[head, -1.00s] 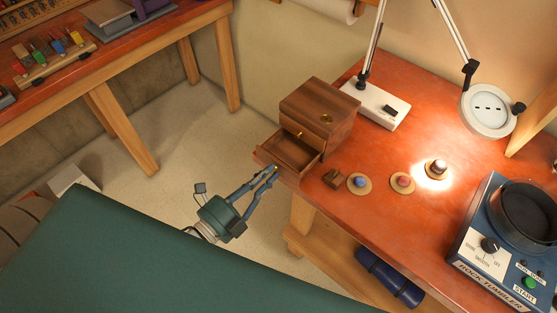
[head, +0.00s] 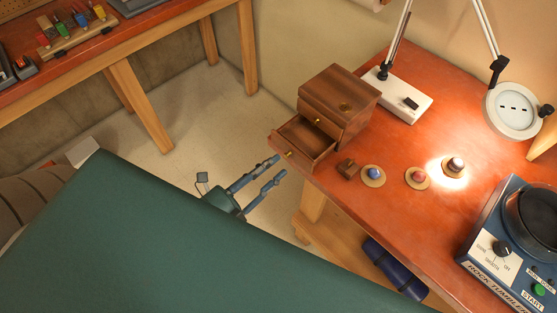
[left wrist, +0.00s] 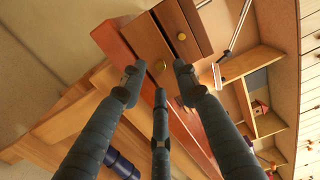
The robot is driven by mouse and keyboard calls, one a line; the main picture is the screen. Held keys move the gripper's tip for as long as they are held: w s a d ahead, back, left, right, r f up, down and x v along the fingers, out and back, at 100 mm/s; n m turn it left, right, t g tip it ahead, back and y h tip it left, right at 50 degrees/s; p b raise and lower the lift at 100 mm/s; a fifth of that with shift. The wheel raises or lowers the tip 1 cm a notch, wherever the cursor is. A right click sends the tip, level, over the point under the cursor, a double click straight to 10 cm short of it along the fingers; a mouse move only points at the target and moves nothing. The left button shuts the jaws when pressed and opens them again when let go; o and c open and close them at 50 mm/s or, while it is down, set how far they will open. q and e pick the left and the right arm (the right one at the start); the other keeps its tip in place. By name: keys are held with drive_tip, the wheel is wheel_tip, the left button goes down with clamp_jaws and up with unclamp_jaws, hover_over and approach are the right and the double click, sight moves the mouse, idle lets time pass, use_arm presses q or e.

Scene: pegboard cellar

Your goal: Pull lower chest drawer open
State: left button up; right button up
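The small brown wooden chest (head: 345,92) stands at the left edge of the red-brown workbench. Its lower drawer (head: 310,153) is pulled out and its inside shows empty; its front carries a small brass knob (head: 289,154). The upper drawer is shut, with its own knob (head: 317,121). My left gripper (head: 279,166) is open and empty, just in front of and apart from the lower knob. In the left wrist view its fingers (left wrist: 158,80) are spread, with the lower drawer's front (left wrist: 145,38) and knob (left wrist: 160,65) beyond them. My right gripper is not in view.
A blue roll (head: 395,268) lies on the shelf below. Open floor (head: 195,130) lies left of the chest.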

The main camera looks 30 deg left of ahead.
use_arm(q)
drive_tip(key=v, duration=0.9)
drive_tip(key=shift+w, duration=0.1)
drive_tip(key=s+a+f+n+g+y+b, duration=0.1)
drive_tip(key=f+n+g+y, duration=0.15)
drive_tip(key=f, duration=0.75)
drive_tip(key=s+a+f+n+g+y, duration=0.15)
drive_tip(key=f+n, duration=0.25)
drive_tip(key=f, duration=0.7)
drive_tip(key=s+a+f+n+g+y+b, duration=0.15)
drive_tip(key=f+n, duration=0.25)
drive_tip(key=f, duration=0.6)
drive_tip(key=s+d+f+n+g, duration=0.3)
drive_tip(key=s+f+n+g, duration=0.6)
drive_tip(key=s+f, duration=0.9)
wheel_tip(320, 180, down, 3)
drive_tip(key=shift+s+f+g+y, duration=0.2)
drive_tip(key=shift+s+g+y, duration=0.2)
drive_tip(key=shift+g, duration=0.35)
